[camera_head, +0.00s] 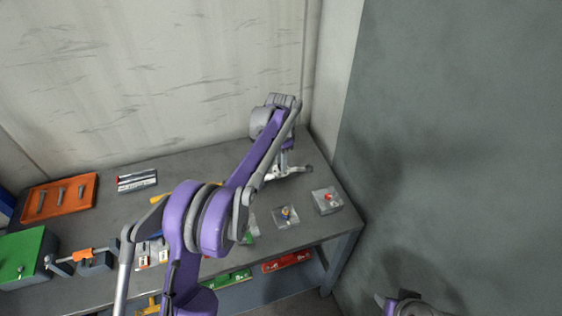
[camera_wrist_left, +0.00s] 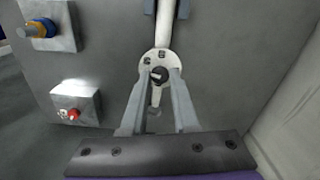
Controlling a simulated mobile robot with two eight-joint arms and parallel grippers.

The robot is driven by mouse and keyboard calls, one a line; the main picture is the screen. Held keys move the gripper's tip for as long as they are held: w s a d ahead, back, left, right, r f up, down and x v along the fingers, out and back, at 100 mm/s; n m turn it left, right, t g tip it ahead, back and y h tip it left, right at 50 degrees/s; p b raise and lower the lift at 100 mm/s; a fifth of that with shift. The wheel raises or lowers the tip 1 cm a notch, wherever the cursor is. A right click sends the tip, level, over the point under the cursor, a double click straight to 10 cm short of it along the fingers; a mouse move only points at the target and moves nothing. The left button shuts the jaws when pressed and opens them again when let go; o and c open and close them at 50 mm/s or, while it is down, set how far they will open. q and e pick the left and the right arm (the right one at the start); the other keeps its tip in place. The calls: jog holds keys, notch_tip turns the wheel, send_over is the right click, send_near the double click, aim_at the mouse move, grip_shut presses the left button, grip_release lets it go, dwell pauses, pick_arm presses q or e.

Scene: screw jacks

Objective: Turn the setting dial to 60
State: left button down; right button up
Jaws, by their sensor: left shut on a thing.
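The setting dial (camera_wrist_left: 150,59) is a pale round plate with dark marks around a dark centre knob (camera_wrist_left: 159,75), seen in the left wrist view. The marks are too small to read surely. A pale tapered piece points down from the knob toward my wrist. My left gripper (camera_wrist_left: 160,77) is shut on the dial's knob, one finger on each side. In the head view, my left gripper (camera_head: 281,168) reaches down at the table's back right, by a pale fixture (camera_head: 294,171); my arm hides much of it. My right gripper cannot be made out.
Two metal blocks stand nearby, one with a red knob (camera_head: 324,200) and one with an orange and blue knob (camera_head: 286,216). An orange tray (camera_head: 58,199) and a green box (camera_head: 24,257) are at the left. Walls stand behind and right of the table.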

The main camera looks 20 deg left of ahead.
pick_arm(q)
jog(key=shift+m, duration=1.9)
jog(key=c, duration=0.7)
grip_release()
jog(key=shift+o, duration=0.2)
notch_tip(320, 180, up, 11)
jog(key=shift+p, duration=0.4)
